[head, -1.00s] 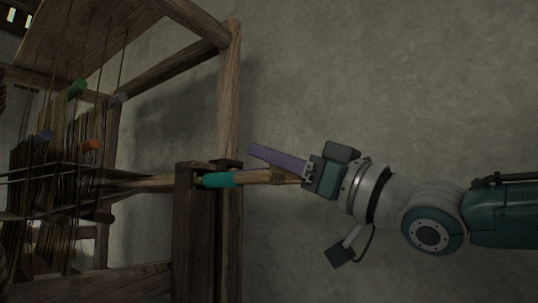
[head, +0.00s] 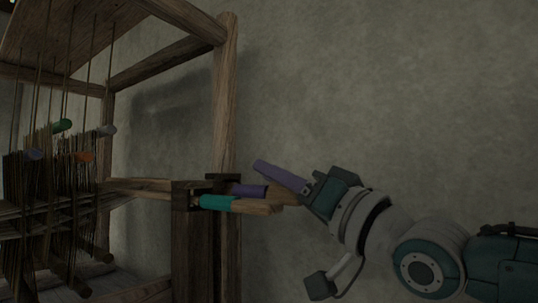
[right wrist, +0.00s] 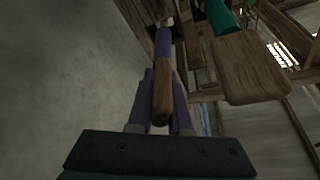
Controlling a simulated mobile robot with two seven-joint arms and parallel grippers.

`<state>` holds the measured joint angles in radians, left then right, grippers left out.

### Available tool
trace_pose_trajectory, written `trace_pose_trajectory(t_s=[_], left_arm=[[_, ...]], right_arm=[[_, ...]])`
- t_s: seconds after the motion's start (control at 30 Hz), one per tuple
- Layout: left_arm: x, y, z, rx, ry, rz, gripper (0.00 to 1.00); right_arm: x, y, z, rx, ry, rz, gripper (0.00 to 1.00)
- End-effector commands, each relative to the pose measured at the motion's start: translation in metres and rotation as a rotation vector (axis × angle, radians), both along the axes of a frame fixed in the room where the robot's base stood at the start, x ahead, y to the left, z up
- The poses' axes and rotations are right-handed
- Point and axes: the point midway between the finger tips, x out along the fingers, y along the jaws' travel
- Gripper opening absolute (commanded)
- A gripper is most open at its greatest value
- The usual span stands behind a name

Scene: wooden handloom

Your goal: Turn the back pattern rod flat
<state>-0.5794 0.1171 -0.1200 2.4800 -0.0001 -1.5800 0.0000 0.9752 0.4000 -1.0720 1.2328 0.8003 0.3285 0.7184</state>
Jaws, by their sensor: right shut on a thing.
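The back pattern rod has a purple band (head: 250,190) and a wooden paddle end (head: 284,198). In the right wrist view its wooden end (right wrist: 163,95) looks narrow, seen edge-on, between my purple fingers. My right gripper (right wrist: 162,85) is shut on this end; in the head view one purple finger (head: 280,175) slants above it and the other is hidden. The front rod has a teal band (head: 218,202) and a wooden paddle, which shows its broad face (right wrist: 248,68) in the right wrist view. My left gripper is not in view.
Both rods pass the dark wooden block on the loom post (head: 188,194). An upright frame beam (head: 226,100) stands close behind. Hanging cords and coloured pegs (head: 85,157) fill the left. A bare wall (head: 400,90) lies behind my right arm.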

Motion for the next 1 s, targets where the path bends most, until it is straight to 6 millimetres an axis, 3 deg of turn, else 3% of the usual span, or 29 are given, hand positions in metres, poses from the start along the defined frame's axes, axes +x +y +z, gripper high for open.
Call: trace_pose_trajectory(t_s=[0.23, 0.77, 0.8, 1.0], left_arm=[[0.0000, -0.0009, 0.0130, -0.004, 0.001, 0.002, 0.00], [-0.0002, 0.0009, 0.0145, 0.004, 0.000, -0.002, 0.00], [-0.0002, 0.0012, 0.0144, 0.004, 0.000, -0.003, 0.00], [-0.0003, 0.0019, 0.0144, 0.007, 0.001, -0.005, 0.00]], right_arm=[[0.0016, -0.0009, -0.0010, 0.057, 0.082, 0.000, 0.00], [0.0024, -0.0015, -0.0026, 0.076, 0.106, 0.000, 0.00], [0.0024, -0.0015, -0.0026, 0.076, 0.106, 0.000, 0.18], [0.0023, -0.0015, -0.0024, 0.075, 0.105, 0.000, 0.41]])
